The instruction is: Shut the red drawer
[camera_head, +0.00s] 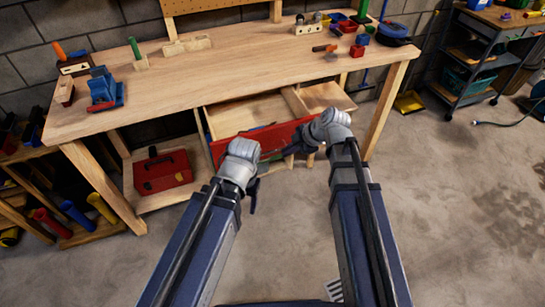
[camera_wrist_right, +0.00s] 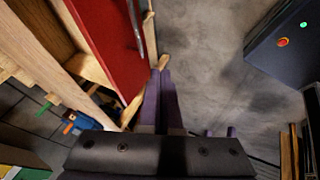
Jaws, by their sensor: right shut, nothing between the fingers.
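The red drawer (camera_head: 225,148) is under the workbench, pulled out, with its bare wooden inside showing behind the red front. My right gripper (camera_head: 287,151) is at the right part of the red front, partly hidden by my wrist. In the right wrist view, the red front (camera_wrist_right: 105,40) with its metal handle (camera_wrist_right: 136,22) is at upper left. The shut, empty fingers (camera_wrist_right: 160,72) are beside its lower right edge; I cannot tell whether they touch. My left gripper (camera_head: 253,196) hangs in front of the drawer's left part, and its jaws are unclear.
The workbench (camera_head: 240,72) holds tools and blocks along its back and left. A red toolbox (camera_head: 163,171) stands on the lower shelf left of the drawer. A bench leg (camera_head: 384,110) is to the right. The concrete floor (camera_head: 450,200) is clear at right; a tool cart (camera_head: 480,60) stands farther back.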

